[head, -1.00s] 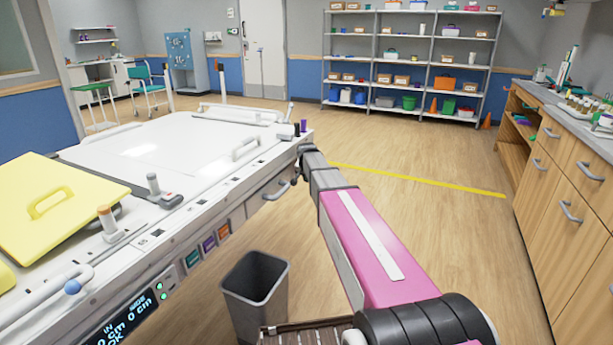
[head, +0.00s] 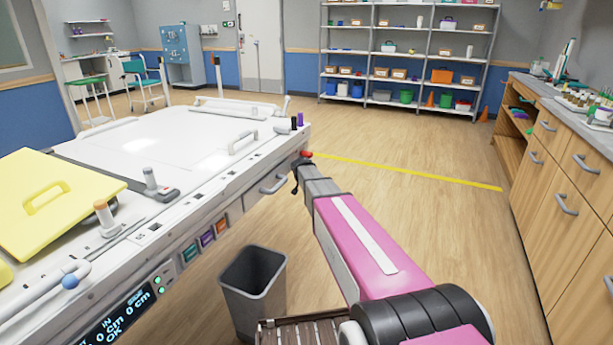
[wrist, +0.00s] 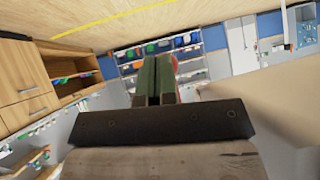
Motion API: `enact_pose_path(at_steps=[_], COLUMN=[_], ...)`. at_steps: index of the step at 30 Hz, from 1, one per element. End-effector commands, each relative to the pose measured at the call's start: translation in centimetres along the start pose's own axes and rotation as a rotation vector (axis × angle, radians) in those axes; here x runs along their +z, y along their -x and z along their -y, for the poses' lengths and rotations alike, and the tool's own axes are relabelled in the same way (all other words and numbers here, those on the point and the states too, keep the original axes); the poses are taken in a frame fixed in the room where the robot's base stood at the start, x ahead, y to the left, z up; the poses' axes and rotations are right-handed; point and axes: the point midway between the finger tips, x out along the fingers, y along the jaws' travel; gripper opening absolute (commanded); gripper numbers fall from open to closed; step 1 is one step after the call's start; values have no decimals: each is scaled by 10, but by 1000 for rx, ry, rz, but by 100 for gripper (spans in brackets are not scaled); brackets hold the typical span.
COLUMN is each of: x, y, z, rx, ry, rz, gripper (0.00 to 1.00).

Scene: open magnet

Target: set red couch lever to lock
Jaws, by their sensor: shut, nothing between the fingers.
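The red lever (head: 306,154) shows as a small red piece at the far right corner of the white couch (head: 150,145) in the head view. My gripper (head: 296,180) is just below and in front of it, beside the couch's side; its fingers are small and dark there. In the wrist view my gripper (wrist: 157,75) has its two greenish fingers together with nothing held. A bit of red (wrist: 174,62) shows just behind the right finger, partly hidden by it. I cannot tell whether finger and lever touch, nor read the lever's setting or any lock mark.
A grey bin (head: 253,285) stands on the floor left of my arm. A yellow lidded piece (head: 75,210) and small posts are on the couch. Wooden cabinets (head: 550,170) line the right side. Shelves (head: 405,55) stand at the back. The floor between is clear.

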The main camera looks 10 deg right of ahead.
Motion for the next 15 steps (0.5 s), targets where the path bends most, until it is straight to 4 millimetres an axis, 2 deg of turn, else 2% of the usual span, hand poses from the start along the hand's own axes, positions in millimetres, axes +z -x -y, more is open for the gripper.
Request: enact_pose_path(at_steps=[15], x=[-3], y=[-14], z=[-2], rx=[1], ry=[-2], rz=[2], gripper=[0])
